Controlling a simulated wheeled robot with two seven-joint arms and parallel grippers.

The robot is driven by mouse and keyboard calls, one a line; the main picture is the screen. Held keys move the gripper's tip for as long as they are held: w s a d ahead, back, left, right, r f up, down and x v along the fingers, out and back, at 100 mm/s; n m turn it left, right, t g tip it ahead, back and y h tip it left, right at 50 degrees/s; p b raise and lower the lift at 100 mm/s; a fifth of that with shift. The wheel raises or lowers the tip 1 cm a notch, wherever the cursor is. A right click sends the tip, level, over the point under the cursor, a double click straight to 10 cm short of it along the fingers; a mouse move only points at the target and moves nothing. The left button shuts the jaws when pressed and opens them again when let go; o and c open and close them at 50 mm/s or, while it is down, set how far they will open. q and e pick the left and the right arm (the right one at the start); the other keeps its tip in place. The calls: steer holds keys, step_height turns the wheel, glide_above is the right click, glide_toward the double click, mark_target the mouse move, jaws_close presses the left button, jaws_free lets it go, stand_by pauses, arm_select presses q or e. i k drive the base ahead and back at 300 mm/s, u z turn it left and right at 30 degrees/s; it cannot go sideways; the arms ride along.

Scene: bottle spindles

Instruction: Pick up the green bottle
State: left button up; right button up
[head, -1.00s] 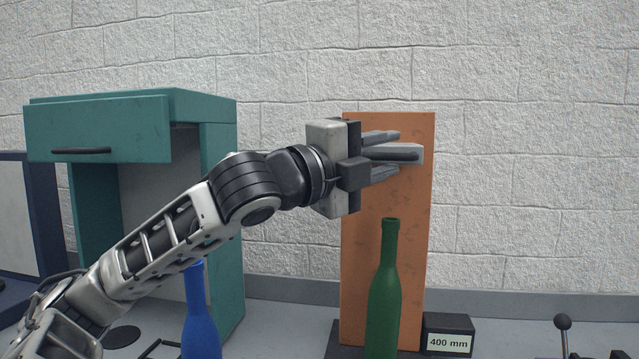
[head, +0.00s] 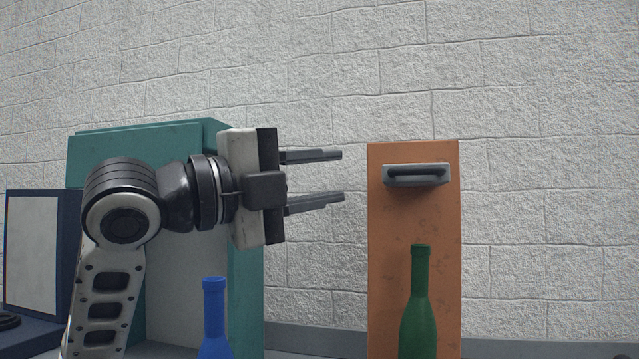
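The green bottle (head: 419,318) stands upright at the lower right of centre, in front of an orange board (head: 388,240). Its lower part is cut off by the bottom edge of the view. My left gripper (head: 343,176) is up and to the left of the bottle's neck, pointing right. Its two fingers are apart with nothing between them, and it touches nothing. My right gripper is not in the view.
A blue bottle (head: 214,320) stands below my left gripper. A grey handle (head: 416,175) sits on the orange board above the green bottle. A teal cabinet (head: 190,290) stands behind my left arm. Space right of the board looks clear.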

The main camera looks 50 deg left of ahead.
mark_target(418, 337)
steer(key=k, duration=1.5)
